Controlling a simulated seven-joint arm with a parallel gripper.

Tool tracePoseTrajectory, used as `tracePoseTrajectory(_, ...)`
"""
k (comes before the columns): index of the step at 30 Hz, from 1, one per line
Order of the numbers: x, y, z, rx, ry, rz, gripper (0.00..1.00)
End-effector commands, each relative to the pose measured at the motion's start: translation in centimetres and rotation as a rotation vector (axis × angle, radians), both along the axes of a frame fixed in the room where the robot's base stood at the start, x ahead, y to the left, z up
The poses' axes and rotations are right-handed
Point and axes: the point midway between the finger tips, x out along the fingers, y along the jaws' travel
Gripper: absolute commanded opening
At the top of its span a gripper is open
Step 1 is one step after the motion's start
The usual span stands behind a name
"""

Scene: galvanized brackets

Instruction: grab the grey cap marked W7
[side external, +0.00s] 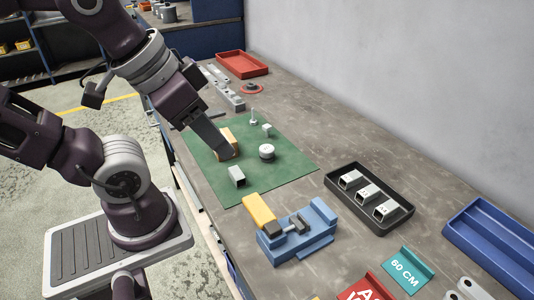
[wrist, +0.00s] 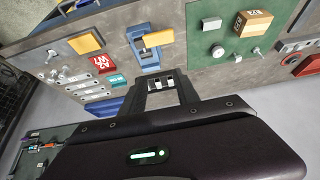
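Three pale grey square caps, (side external: 350,179), (side external: 367,192) and (side external: 385,210), stand in a row in a black tray (side external: 342,201). Their top marks are too small to read, so I cannot tell which is W7. In the wrist view, pale caps (wrist: 155,84) show between the dark fingers, which hide part of the tray. My gripper (side external: 222,150) is above the green mat, beside a wooden block (side external: 228,136), well away from the tray. In the wrist view, my gripper (wrist: 160,92) has its fingers apart, with nothing visibly held.
A blue vise (side external: 298,236) with a yellow block (side external: 260,212) stands left of the tray. The green mat (side external: 280,183) carries a square grey tube (side external: 236,176) and a round white part (side external: 266,152). A blue tray (side external: 490,245) lies right. Bare table lies between mat and black tray.

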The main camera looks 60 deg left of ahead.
Motion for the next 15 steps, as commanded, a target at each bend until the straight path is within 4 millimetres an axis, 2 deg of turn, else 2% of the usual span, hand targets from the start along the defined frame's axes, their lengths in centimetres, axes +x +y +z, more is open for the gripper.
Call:
tracePoseTrajectory(1,0.0,0.0,0.0,0.0,0.0,0.0,0.48)
tracePoseTrajectory(4,0.0,0.0,0.0,0.0,0.0,0.0,0.68)
tracePoseTrajectory(12,0.0,0.0,0.0,0.001,0.002,0.0,0.68)
tracePoseTrajectory(14,-0.1,0.5,-0.7,0.028,0.038,-0.006,0.68)
tracePoseTrajectory(15,-0.3,1.3,-1.6,0.071,0.098,-0.015,0.68)
